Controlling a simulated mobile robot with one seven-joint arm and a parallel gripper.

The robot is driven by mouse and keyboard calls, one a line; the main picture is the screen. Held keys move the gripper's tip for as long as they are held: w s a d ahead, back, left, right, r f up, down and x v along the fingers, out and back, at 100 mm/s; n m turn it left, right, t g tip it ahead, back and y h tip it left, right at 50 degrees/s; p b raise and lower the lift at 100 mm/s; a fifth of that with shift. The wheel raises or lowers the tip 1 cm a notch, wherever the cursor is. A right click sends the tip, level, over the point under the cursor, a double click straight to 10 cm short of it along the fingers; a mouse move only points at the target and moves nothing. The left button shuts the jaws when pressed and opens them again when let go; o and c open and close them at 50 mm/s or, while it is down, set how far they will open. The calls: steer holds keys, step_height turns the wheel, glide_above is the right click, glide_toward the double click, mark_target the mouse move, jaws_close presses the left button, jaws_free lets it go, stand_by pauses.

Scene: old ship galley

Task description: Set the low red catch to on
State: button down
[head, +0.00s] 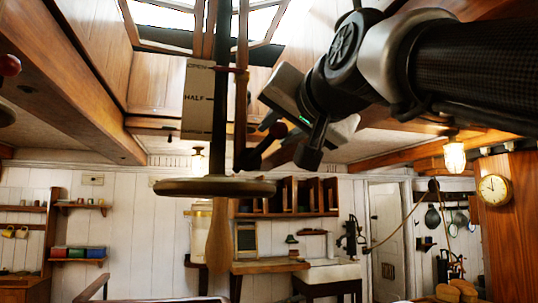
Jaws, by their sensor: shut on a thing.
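My gripper (279,155) reaches in from the upper right, in front of the dark upright post under the skylight. Its dark fingers are shut around a small catch with a dark red knob (278,130). The knob shows between the fingers; the rest of the catch is mostly hidden by them. Which way the catch is set cannot be told. A second red knob (10,65) is at the far left edge on the wooden beam.
A pale plate marked OPEN and HALF (197,98) hangs beside the post (221,120). A round wooden disc (214,187) surrounds the post just below my gripper. A rope (404,220), a clock (494,190) and a lit lamp (454,157) are to the right.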

steer(key=shift+w+d+f+m+b, duration=0.15)
steer(key=shift+d+f+m+b, duration=0.35)
steer(key=shift+m, duration=0.5)
steer(key=shift+w+d+f+m+b, duration=0.15)
steer(key=shift+f+m+b, duration=0.4)
steer(key=shift+m, duration=0.8)
steer(key=shift+d+f+m+b, duration=0.25)
steer(key=shift+f+m, duration=0.5)
steer(key=shift+m, duration=0.55)
steer(key=shift+w+d+f+m+b, duration=0.15)
steer(key=shift+f+m+b, duration=0.4)
steer(key=shift+m, duration=0.8)
steer(key=shift+s+f, duration=0.1)
steer(key=shift+f, duration=0.1)
steer(key=c, duration=1.4)
jaws_free()
steer(key=b+v, duration=0.2)
steer(key=v, duration=1.5)
steer(key=shift+s+f, duration=0.1)
steer(key=shift+s, duration=0.15)
